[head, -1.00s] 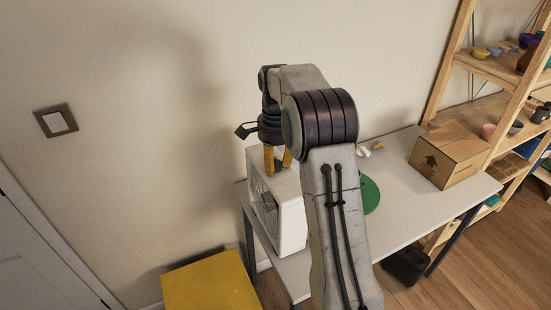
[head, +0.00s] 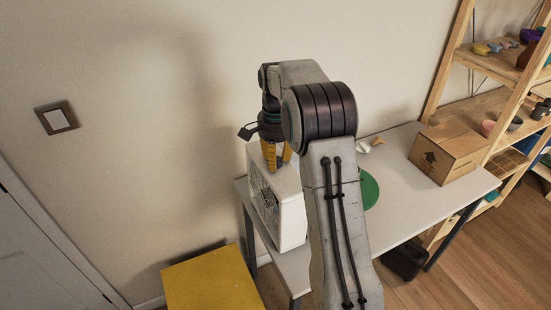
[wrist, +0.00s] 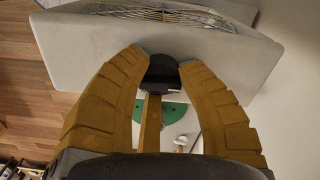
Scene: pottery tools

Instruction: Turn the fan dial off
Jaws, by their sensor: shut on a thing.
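The white box fan (head: 291,215) stands on the left end of the table, its grille facing left. In the wrist view the fan's pale casing (wrist: 90,45) fills the upper part, with a strip of grille at the top. The dark fan dial (wrist: 163,72) sits on the casing between the yellow fingertips. My gripper (head: 277,162) points down at the fan's top and is shut on the dial; in the wrist view its fingertips (wrist: 163,62) touch the dial from both sides. The dial is hidden by the fingers in the head view, and I cannot read its setting.
The table (head: 405,200) holds a green disc (head: 369,190), small pale items and a cardboard box (head: 448,153). A yellow stool or box (head: 212,282) stands at lower left. Wooden shelves (head: 490,105) stand at right. A light switch (head: 57,118) is on the wall.

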